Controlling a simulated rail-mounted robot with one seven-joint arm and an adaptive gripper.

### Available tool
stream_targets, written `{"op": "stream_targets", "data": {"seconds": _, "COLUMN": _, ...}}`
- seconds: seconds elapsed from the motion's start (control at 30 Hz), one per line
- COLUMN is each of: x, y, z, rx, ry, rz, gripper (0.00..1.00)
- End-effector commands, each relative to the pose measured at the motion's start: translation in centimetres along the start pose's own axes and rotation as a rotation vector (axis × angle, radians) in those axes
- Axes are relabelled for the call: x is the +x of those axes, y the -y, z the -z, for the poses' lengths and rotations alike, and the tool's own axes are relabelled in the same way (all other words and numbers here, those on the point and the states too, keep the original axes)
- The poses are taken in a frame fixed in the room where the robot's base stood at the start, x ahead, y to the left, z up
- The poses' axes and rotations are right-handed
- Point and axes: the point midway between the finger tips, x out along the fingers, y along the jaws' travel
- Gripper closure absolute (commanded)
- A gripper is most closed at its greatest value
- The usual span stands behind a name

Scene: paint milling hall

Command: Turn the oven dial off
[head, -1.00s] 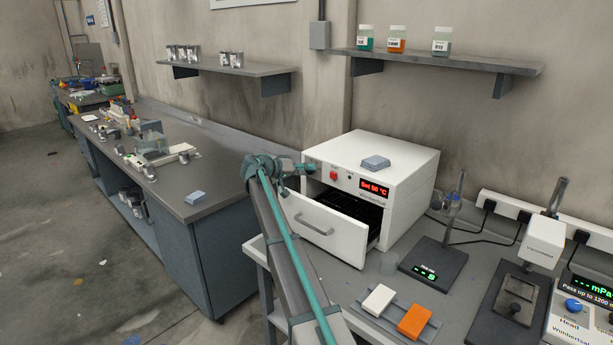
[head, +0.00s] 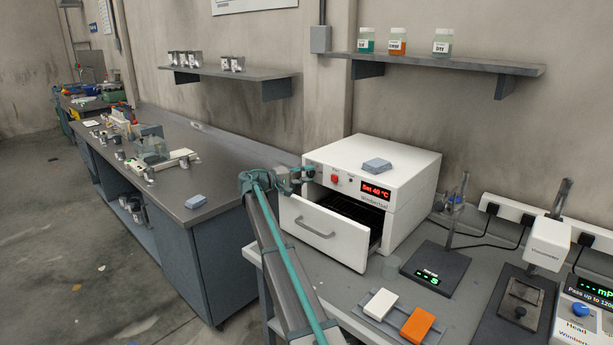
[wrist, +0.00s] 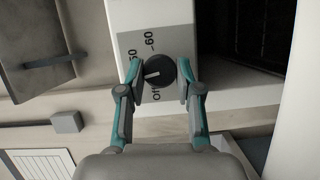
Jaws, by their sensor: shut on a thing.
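The white oven (head: 405,160) stands on the grey bench with its drawer-like door (head: 320,232) pulled out. Its red display (head: 376,190) appears to read Set 46 °C. My gripper (wrist: 159,76) is shut on the round black dial (wrist: 157,70), one finger on each side of it. The dial's white mark points left in the wrist view, with "Off" printed below the dial and "60" above it. In the head view my gripper (head: 306,174) is at the left of the oven's front panel and hides the dial.
A red switch (head: 334,179) is right of my gripper. A grey-blue block (head: 377,165) lies on the oven. A white block (head: 381,302) and an orange block (head: 417,324) lie in front on a tray. The open door juts out below my arm.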

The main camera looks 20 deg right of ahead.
Motion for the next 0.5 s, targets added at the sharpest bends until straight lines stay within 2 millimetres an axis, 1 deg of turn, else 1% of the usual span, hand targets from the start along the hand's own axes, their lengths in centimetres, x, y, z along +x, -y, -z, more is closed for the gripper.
{"op": "stream_targets", "data": {"seconds": 0.5, "x": -0.04, "y": 0.01, "z": 0.06, "rx": -0.030, "ry": -0.002, "rz": -0.012, "gripper": 1.00}}
